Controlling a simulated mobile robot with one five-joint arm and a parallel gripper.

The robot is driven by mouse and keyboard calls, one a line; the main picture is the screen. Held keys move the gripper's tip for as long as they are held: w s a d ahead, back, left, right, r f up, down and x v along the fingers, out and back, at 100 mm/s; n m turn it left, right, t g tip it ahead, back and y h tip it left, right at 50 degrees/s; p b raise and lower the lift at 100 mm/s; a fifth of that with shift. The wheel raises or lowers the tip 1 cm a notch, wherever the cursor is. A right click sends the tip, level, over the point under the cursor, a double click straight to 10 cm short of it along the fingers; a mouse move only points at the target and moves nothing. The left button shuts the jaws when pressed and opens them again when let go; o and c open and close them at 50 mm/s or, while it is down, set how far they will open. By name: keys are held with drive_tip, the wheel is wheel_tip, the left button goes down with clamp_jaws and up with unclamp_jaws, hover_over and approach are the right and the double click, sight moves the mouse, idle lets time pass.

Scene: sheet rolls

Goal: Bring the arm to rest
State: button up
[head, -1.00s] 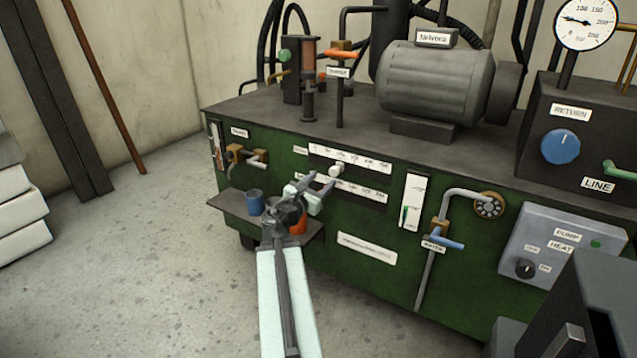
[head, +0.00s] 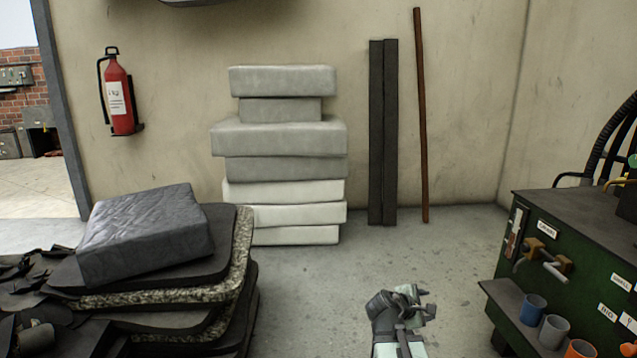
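My gripper (head: 427,303) is at the bottom of the head view, right of centre, on the end of my pale arm. It points to the right, and its two small fingers look apart with nothing between them. It is over bare floor, left of the green machine (head: 558,305) and clear of it. The rest of my arm runs out of the bottom of the view.
A stack of dark sheets (head: 170,318) with a grey padded block (head: 145,232) stands at left. Pale blocks (head: 285,190) are piled by the wall. Cups, one blue (head: 533,310), sit on the machine's shelf. Floor (head: 320,300) is clear between.

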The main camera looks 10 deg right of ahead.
drive_tip(key=s+a+f+m+g+y, duration=0.1)
drive_tip(key=a+f+m+y, duration=0.25)
drive_tip(key=a, duration=0.55)
drive_tip(key=s+a+f+m+g+y, duration=0.15)
drive_tip(key=a+f, duration=0.25)
drive_tip(key=a, duration=0.5)
drive_tip(key=s+a+f+m+g+y, duration=0.45)
drive_tip(key=s+a+m, duration=0.25)
drive_tip(key=a+m, duration=0.25)
wheel_tip(320, 180, up, 39)
drive_tip(key=t+p, duration=0.1)
drive_tip(key=p, duration=3.7)
drive_tip(key=shift+w+a+n+y, duration=0.15)
drive_tip(key=shift+n+y, duration=0.2)
drive_tip(key=shift+y, duration=0.1)
